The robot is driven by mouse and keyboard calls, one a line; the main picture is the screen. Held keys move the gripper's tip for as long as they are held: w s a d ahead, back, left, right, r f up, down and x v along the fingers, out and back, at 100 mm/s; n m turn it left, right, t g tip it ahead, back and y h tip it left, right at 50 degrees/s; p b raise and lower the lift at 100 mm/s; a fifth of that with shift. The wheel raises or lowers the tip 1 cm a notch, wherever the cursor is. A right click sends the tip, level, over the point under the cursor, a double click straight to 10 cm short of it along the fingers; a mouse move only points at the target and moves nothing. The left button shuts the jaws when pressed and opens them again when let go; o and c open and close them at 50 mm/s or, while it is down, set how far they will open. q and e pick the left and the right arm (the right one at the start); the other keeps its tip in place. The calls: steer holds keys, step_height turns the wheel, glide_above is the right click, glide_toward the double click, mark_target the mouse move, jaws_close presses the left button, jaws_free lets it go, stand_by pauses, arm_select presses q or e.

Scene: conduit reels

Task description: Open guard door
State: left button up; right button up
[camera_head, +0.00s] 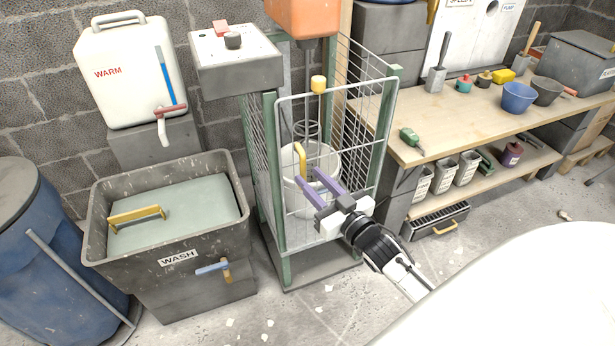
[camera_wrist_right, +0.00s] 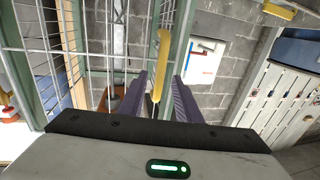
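The guard door (camera_head: 347,104) is a grey wire-mesh panel on the front of a green-framed cage. It appears shut against the frame. Its upright yellow handle (camera_head: 301,158) is near the door's left side; it also shows in the right wrist view (camera_wrist_right: 162,58). My right gripper (camera_head: 311,172) has purple fingers and is open, just in front of the handle. In the right wrist view the handle lies between the two fingers (camera_wrist_right: 158,82), with a gap on each side. I cannot tell whether the fingertips reach past it. My left gripper is not in view.
A grey wash tub (camera_head: 240,196) stands left of the cage, with a blue barrel (camera_head: 40,245) further left. A wooden workbench (camera_head: 440,118) with pots and tools is on the right. A white pail (camera_head: 322,158) is inside the cage. Open floor lies in front.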

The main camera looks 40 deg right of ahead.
steer(key=shift+w, duration=1.2)
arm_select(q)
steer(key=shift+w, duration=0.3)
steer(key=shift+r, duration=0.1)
arm_select(e)
jaws_close()
